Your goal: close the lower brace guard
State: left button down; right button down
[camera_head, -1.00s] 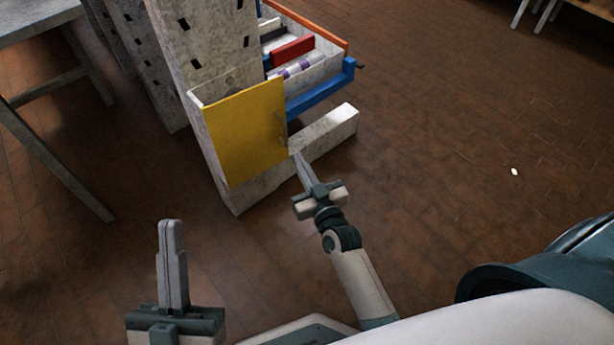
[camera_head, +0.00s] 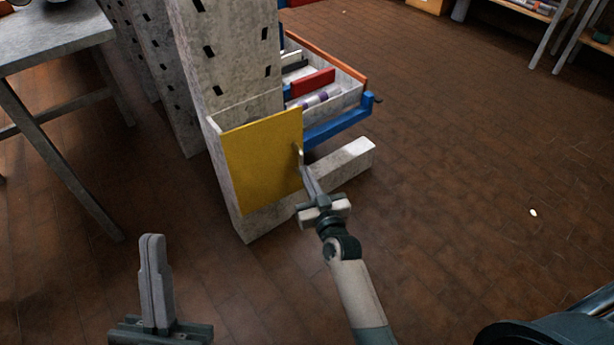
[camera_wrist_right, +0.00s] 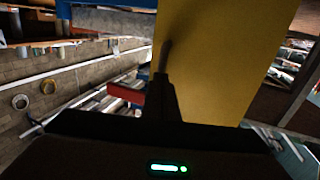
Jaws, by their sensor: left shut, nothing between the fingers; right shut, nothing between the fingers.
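The lower brace guard seems to be the yellow panel (camera_head: 262,160) on the lower front of the grey mast (camera_head: 235,50). It also fills the upper right of the right wrist view (camera_wrist_right: 225,50). A small handle (camera_head: 299,152) stands at its right edge. My right gripper (camera_head: 304,168) is shut and empty, its tips at or very near that handle; I cannot tell whether they touch. In the right wrist view the handle (camera_wrist_right: 166,48) appears just beyond the dark fingers. My left gripper (camera_head: 151,240) is shut and empty, pointing up at the lower left, well apart from the panel.
A blue-edged drawer (camera_head: 335,122) holding a red block (camera_head: 312,82) and other items sticks out right of the panel. A pale beam (camera_head: 350,160) lies below it. A grey table (camera_head: 60,45) stands at the left.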

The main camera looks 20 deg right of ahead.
pick_arm(q)
jog(key=shift+s+d+f, duration=0.1)
jog(key=shift+s+f, duration=0.05)
pick_arm(e)
jog(key=w, duration=0.1)
jog(key=n+y, duration=0.1)
jog(key=w+y, duration=0.1)
jog(key=shift+w+d+r, duration=0.1)
jog(key=shift+w+d, duration=0.15)
jog(key=shift+w, duration=0.05)
dwell(0.4)
